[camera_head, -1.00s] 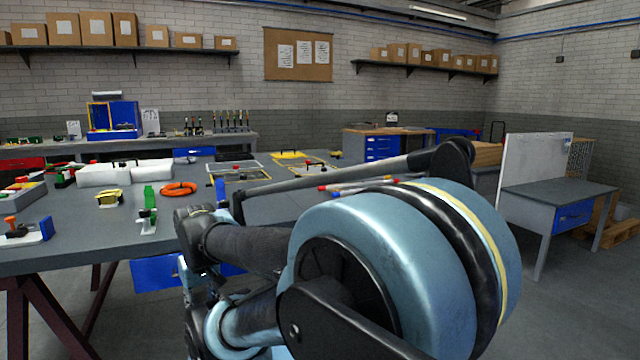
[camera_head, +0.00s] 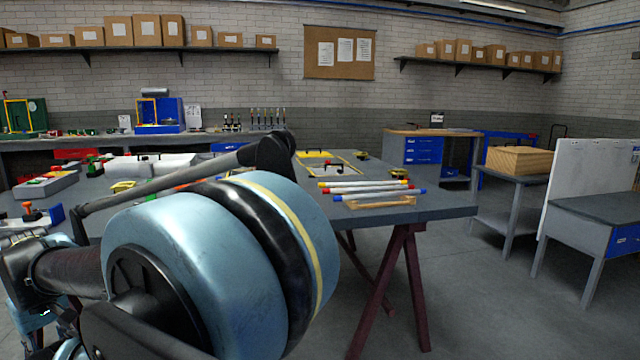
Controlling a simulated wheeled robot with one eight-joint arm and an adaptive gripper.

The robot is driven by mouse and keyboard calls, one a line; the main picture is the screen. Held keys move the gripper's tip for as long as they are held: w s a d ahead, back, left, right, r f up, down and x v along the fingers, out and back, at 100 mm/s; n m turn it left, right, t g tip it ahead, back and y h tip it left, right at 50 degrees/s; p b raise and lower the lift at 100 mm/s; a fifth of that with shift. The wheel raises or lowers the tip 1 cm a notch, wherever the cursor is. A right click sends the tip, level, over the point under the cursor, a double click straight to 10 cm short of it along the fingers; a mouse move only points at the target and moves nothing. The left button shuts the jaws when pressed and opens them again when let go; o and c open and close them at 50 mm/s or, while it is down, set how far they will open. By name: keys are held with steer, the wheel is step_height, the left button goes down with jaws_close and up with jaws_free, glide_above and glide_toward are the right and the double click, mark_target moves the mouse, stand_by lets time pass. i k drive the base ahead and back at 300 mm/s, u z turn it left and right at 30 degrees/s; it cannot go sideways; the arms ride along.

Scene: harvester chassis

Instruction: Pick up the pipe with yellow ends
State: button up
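Several pale grey pipes with coloured ends lie side by side near the right end of the long grey worktable (camera_head: 450,207). The pipe with yellow ends (camera_head: 365,183) appears to be the farthest one; its yellow right tip shows, its left tip is too small to tell. A pipe with red ends (camera_head: 370,188) lies just in front, and a pipe with blue ends (camera_head: 378,195) is nearest. My arm fills the lower left, well left of the pipes. My gripper cannot be made out.
A tan wooden-looking piece (camera_head: 385,203) lies in front of the pipes at the table edge. Yellow-framed trays (camera_head: 325,163) lie behind them. A side table with a wooden box (camera_head: 517,160) and a grey bench (camera_head: 605,205) stand right. Floor between is clear.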

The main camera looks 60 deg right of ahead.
mark_target(401, 182)
steer(key=u, duration=0.3)
steer(key=k, duration=1.9)
steer(key=z, duration=2.35)
steer(key=i, duration=1.05)
steer(key=z, duration=0.05)
